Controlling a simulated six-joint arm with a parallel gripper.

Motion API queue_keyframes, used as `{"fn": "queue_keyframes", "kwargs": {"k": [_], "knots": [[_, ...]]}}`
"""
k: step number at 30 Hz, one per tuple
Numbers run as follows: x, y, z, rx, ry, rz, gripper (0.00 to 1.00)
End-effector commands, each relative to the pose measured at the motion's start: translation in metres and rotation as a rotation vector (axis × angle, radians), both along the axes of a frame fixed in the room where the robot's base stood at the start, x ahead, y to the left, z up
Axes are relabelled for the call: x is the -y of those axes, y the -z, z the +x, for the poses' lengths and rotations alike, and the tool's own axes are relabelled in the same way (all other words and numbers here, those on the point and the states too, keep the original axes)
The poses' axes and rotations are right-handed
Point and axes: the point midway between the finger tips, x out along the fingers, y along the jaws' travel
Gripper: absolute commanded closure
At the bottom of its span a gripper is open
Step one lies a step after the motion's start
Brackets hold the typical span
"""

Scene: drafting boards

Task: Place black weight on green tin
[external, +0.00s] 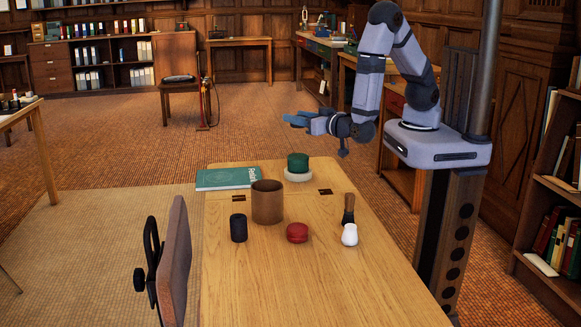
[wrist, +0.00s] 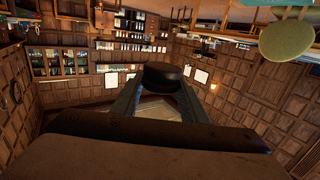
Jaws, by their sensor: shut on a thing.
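My gripper (external: 297,119) is raised above the far part of the table and points left. In the wrist view its two fingers close on a dark, rounded disc, which I take to be the black weight (wrist: 162,74). The weight is hard to make out in the external view. The green tin (external: 298,161) stands upright on a cream round base (external: 298,175) at the far side of the table, below my gripper and apart from it. A pale olive round thing (wrist: 287,42) shows at the wrist view's upper right; I cannot tell which object it is.
On the table (external: 300,285) are a brown cylinder (external: 268,202), a black cylinder (external: 238,228), a red round object (external: 297,232), a brush (external: 348,208), a small white object (external: 349,235) and a green book (external: 228,178). The near tabletop is clear.

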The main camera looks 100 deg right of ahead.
Motion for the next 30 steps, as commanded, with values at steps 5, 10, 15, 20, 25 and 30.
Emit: {"fn": "queue_keyframes", "kwargs": {"k": [5,10,15,20,25,30], "knots": [[0.0,0.021,0.0,-0.003,-0.001,-0.004,0.98],[-0.001,0.042,0.0,-0.001,-0.002,-0.003,0.98],[-0.001,0.054,0.0,0.002,-0.002,-0.002,0.98],[-0.001,0.055,0.001,0.003,-0.002,-0.001,0.98],[-0.001,0.066,0.0,0.0,-0.002,-0.002,0.98],[-0.001,0.086,0.0,0.0,-0.002,-0.003,0.98]]}}
